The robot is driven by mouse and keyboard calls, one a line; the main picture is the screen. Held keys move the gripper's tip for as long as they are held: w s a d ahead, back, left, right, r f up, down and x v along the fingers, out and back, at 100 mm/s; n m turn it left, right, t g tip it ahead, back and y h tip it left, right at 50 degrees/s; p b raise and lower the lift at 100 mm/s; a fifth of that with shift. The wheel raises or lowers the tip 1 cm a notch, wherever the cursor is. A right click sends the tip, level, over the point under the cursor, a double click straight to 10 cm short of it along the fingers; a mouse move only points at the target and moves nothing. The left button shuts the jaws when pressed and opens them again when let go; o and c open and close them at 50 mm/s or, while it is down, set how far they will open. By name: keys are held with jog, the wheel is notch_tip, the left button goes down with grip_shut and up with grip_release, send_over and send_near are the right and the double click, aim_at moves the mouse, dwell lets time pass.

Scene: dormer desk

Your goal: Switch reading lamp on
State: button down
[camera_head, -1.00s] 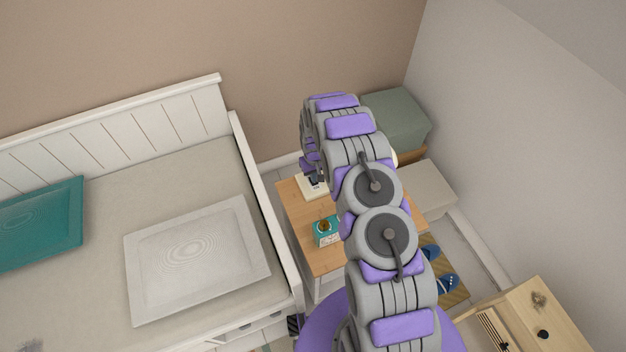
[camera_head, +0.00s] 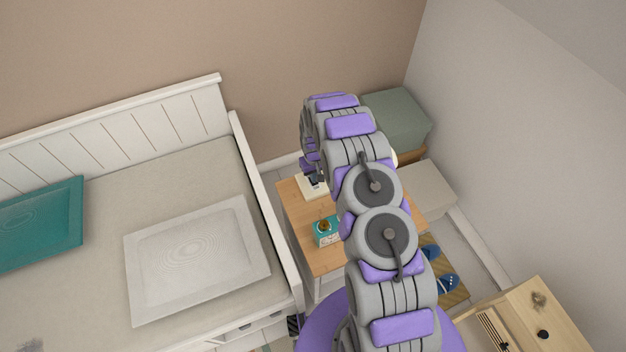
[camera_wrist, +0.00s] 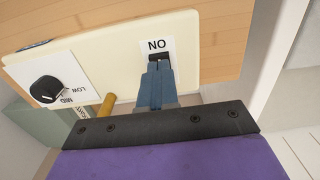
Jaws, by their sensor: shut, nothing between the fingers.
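The cream base of the reading lamp (camera_wrist: 110,70) fills the upper part of the wrist view, on a wooden top. It carries a small dark switch (camera_wrist: 158,57) on a white plate, whose lettering shows upside down as ON. A black dial (camera_wrist: 46,90) with LOW and MID marks sits on the same base at the left. My gripper (camera_wrist: 155,68) is shut and empty, its fingertips right at the switch and covering part of it. Whether they touch it I cannot tell. In the head view the lamp base (camera_head: 309,190) shows partly beside my arm, which hides much of the lamp.
The wooden nightstand (camera_head: 297,222) also holds a teal-and-white box (camera_head: 326,232). A white bed frame (camera_head: 262,200) stands close on the left. Green (camera_head: 400,118) and pale boxes (camera_head: 428,190) stand behind at the right. Blue slippers (camera_head: 446,284) lie on the floor.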

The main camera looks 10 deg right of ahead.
jog(key=shift+f, duration=0.85)
dwell(0.6)
jog(key=shift+r, duration=0.15)
jog(key=shift+r+p, duration=1.05)
jog(key=shift+r, duration=2.35)
jog(key=shift+r, duration=0.1)
jog(key=s+r, duration=0.5)
jog(key=r, duration=0.4)
jog(key=s+r+m, duration=0.1)
jog(key=s+r, duration=0.3)
jog(key=r, duration=0.5)
jog(key=s+r, duration=0.5)
jog(key=r, duration=0.4)
jog(key=s+r, duration=0.4)
jog(key=s, duration=0.6)
jog(key=s+r+g, duration=0.1)
jog(key=s+r, duration=0.3)
jog(key=s, duration=0.6)
jog(key=s+r+m, duration=0.1)
jog(key=s+r, duration=0.3)
jog(key=s, duration=0.7)
jog(key=shift+r+g, duration=0.25)
jog(key=shift+g, duration=0.15)
